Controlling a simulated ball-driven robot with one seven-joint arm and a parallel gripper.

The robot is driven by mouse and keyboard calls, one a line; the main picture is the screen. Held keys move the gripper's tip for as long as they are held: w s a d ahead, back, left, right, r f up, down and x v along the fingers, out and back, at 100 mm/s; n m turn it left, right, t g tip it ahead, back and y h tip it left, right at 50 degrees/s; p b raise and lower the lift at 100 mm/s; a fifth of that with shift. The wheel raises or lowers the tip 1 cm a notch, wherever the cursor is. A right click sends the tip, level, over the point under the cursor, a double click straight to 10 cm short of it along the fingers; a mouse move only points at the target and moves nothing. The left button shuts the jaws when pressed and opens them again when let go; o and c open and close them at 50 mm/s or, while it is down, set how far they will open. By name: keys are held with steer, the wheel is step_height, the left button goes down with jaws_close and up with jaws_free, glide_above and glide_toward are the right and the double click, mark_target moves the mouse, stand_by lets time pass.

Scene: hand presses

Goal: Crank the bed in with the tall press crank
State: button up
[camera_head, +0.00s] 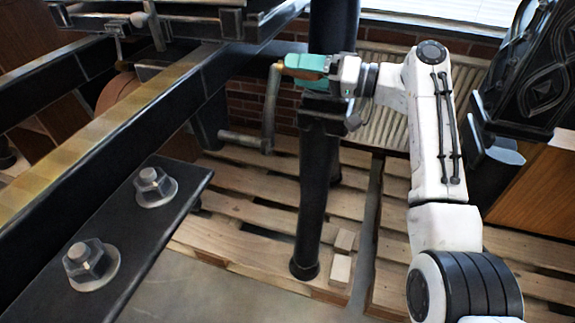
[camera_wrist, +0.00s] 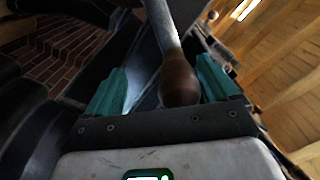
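The press crank (camera_head: 269,108) is a grey metal arm. It stands nearly upright, and its lower end joins a horizontal shaft (camera_head: 240,139) running left. Its brown wooden handle is at the top, mostly hidden by my gripper in the head view. My gripper (camera_head: 304,66) has teal fingers and reaches the handle from the right. In the wrist view the handle (camera_wrist: 180,82) lies between the fingers of my gripper (camera_wrist: 164,88). A gap shows between it and the left finger; it sits close to the right finger, and I cannot tell whether they touch.
A black press frame with a long yellow-topped rail (camera_head: 95,150) fills the left. A black round column (camera_head: 316,190) stands just below my gripper. Wooden pallets (camera_head: 235,205) cover the floor. A dark ornamented press part (camera_head: 530,75) stands at the right, near my arm.

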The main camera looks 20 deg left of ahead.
steer(key=shift+o, duration=0.9)
steer(key=shift+r, duration=0.1)
steer(key=shift+s, duration=0.1)
steer(key=d+p, duration=0.1)
steer(key=d, duration=0.7)
steer(key=shift+s, duration=0.15)
steer(key=s+d+f+m+t+h, duration=0.1)
steer(key=s+d+f+h, duration=0.15)
steer(key=f, duration=0.55)
steer(key=s+d+f+m+t+h, duration=0.1)
steer(key=s+d+f, duration=0.15)
steer(key=f, duration=0.55)
steer(key=s+d+f+m+h, duration=0.2)
steer(key=s+d+f+h, duration=0.3)
steer(key=s+d+f, duration=0.45)
steer(key=s+d+f+m+h, duration=0.2)
steer(key=s+d+f+h, duration=0.4)
steer(key=s+f, duration=0.7)
steer(key=s+d+r+m+g+h, duration=0.1)
steer(key=s+d+h, duration=0.1)
steer(key=s+d, duration=0.5)
steer(key=s+d+m+g+h, duration=0.15)
steer(key=s+d, duration=0.25)
steer(key=s, duration=0.8)
step_height(320, 180, up, 24)
steer(key=p, duration=2.4)
steer(key=shift+d+t, duration=0.15)
steer(key=shift+t, duration=0.3)
